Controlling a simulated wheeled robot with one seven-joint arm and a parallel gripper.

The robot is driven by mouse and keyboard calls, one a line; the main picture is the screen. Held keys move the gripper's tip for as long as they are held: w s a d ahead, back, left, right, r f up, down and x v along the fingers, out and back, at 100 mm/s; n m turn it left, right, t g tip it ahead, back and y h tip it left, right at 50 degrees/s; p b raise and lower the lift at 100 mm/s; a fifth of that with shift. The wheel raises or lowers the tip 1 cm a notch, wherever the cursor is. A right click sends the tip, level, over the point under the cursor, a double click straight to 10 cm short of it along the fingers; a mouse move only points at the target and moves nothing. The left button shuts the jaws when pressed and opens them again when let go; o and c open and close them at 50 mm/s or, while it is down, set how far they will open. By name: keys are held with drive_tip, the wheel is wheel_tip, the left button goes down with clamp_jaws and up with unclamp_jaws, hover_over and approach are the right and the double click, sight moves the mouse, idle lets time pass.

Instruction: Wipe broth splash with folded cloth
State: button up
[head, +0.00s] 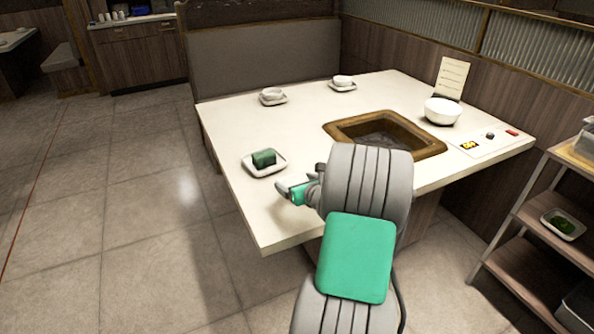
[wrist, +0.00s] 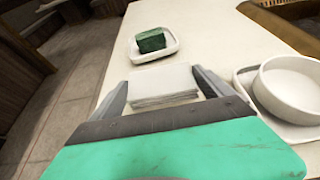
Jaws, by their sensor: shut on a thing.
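My gripper (wrist: 160,82) is shut on a white folded cloth (wrist: 166,92), which sits flat between its two fingers in the wrist view. In the head view my gripper (head: 285,193) is over the near left part of the white table (head: 235,122), and my arm covers much of the near side. The cloth is hard to make out there. I cannot tell whether the cloth touches the tabletop. I see no broth splash in either view; it may be hidden under the cloth or behind my arm.
A white dish (head: 277,169) with a dark green block (head: 264,157) stands close beyond my gripper. A white bowl (wrist: 290,85) on a saucer is right of it. A sunken wood-framed well (head: 342,130) and another white bowl (head: 442,110) lie farther right. The table's left middle is clear.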

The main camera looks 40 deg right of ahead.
drive_tip(key=shift+r+p, duration=0.75)
drive_tip(key=shift+r, duration=0.4)
